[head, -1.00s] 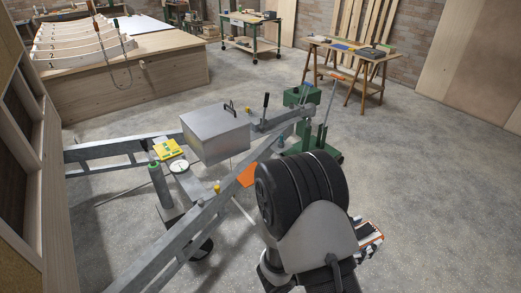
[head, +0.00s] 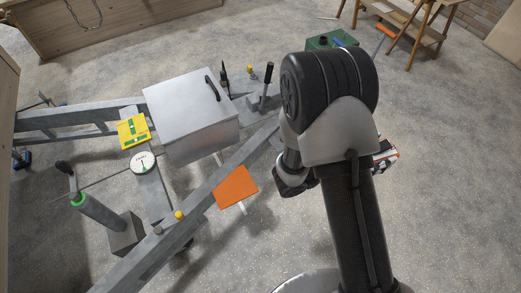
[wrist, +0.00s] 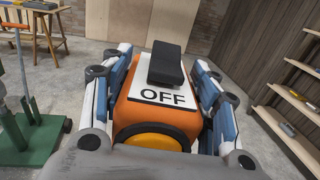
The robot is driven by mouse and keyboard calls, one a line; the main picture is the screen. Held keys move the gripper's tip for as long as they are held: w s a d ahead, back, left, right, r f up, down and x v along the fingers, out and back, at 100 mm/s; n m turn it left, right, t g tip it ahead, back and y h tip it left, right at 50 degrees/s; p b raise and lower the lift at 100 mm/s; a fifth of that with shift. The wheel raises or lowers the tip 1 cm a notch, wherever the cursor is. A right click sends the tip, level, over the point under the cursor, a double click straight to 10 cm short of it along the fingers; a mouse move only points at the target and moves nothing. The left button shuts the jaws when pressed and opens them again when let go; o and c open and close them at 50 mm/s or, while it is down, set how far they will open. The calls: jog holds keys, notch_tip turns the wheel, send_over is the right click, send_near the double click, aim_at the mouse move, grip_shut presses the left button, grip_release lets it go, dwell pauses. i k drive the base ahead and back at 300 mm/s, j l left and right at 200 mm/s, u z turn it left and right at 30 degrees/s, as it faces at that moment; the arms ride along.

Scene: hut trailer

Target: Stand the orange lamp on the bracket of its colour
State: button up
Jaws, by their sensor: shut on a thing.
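The orange lamp (wrist: 150,113) has a white top marked OFF, a black switch and a yellow-orange round face. In the wrist view my gripper (wrist: 157,88) is shut on it, with blue and white fingers on both sides. In the head view only a little of the lamp (head: 388,153) shows beside my arm, and most of my gripper is hidden. The orange bracket (head: 237,187) is a flat empty plate on the side of the grey trailer frame (head: 215,180). It lies left of my arm, apart from the lamp.
A grey metal box (head: 195,115) stands on the frame, with a black-handled lever (head: 265,85) near it. A yellow plate (head: 133,131), a round white dial (head: 144,162) and a grey post (head: 100,215) are at left. A wooden table (head: 415,30) is at back right.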

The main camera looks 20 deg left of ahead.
aim_at(239, 182)
jog(key=i+z, duration=0.1)
jog(key=i, duration=0.95)
jog(key=i+j+z, duration=0.1)
jog(key=i, duration=0.9)
jog(key=z, duration=0.45)
jog(key=i+z, duration=0.1)
jog(key=z, duration=0.35)
jog(key=j+z, duration=0.1)
jog(key=z, duration=0.35)
jog(key=i+j+z, duration=0.1)
jog(key=z, duration=6.85)
